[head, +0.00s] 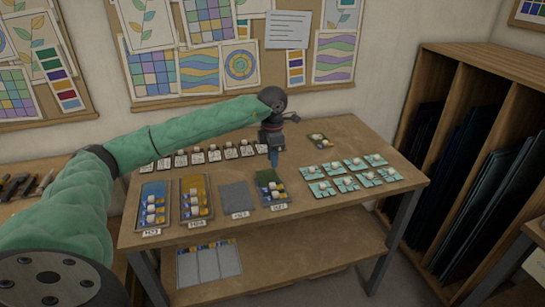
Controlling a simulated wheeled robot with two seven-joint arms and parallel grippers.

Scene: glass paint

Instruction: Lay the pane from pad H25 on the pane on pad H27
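Four pads lie in a row along the front left of the table, with small labels that are hard to read. The third pad, apparently H25 (236,198), is bare grey. The fourth pad, apparently H27, bears a dark green pane (268,178) with small white, blue and yellow pieces on its front part. My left gripper (272,147) is above and behind the green pane, pointing down. It appears shut on a narrow blue piece (274,159), likely a pane seen nearly edge-on; the fingertips are small and partly hidden. My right gripper is out of view.
A blue pane (154,192) and an amber pane (193,185) lie on the pads at left. Several small labelled items line the back, and several teal tiles (347,184) lie at right. A lower shelf holds a grey sheet (208,265). A wooden rack stands at right.

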